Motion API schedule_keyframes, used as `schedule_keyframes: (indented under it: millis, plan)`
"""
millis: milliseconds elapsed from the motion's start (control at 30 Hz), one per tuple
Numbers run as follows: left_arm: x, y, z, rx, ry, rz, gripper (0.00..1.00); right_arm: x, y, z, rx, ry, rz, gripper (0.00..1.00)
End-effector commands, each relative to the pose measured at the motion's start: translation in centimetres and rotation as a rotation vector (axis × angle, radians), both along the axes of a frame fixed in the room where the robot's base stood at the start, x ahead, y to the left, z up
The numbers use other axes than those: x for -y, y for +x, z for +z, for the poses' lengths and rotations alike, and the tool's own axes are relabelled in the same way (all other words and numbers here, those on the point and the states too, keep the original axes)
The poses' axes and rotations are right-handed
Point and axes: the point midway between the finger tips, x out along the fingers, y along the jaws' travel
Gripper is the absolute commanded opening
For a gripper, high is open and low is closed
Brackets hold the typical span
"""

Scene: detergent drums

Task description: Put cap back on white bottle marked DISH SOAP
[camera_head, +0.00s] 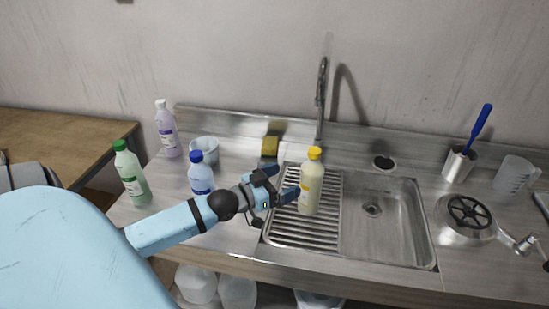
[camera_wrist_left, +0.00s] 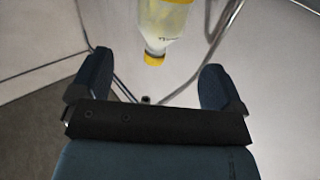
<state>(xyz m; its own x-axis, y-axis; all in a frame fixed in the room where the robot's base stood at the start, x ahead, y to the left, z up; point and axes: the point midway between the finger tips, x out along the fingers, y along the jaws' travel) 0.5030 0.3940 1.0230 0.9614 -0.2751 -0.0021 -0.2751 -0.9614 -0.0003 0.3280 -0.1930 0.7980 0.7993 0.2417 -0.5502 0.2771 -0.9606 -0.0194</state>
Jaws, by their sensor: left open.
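A pale cream-white bottle (camera_head: 311,192) with a yellow cap (camera_head: 314,153) stands upright at the ribbed drainboard; its label is too small to read. In the left wrist view this bottle (camera_wrist_left: 172,20) appears inverted, with its yellow cap (camera_wrist_left: 154,59) seated on its neck, between the finger directions. My left gripper (camera_head: 287,181) is open and empty, just left of the bottle, fingers pointing at it. I cannot tell whether a finger touches it. No loose cap is clearly visible. My right gripper is not in view.
A blue-capped bottle (camera_head: 201,177), a green bottle (camera_head: 131,178), a lavender bottle (camera_head: 167,133) and a cup (camera_head: 205,150) stand left. A yellow sponge (camera_head: 270,146) and the faucet (camera_head: 321,95) are behind. The sink basin (camera_head: 395,235) right is empty.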

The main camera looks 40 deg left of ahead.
Motion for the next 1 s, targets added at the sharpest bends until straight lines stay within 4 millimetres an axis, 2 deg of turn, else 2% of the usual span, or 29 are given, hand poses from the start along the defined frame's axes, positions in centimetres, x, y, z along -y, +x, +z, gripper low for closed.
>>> schedule_keyframes:
  millis: [100, 233, 1000]
  plan:
    - [-0.4, -1.3, -0.1, -0.001, 0.0, 0.0, 0.94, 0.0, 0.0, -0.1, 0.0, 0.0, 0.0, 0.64]
    - [-0.6, -2.0, 0.0, -0.001, 0.001, 0.0, 0.94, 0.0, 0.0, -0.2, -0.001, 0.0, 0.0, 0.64]
    - [-0.2, -2.4, -0.4, -0.019, 0.004, 0.003, 0.94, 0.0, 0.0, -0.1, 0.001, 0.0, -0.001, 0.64]
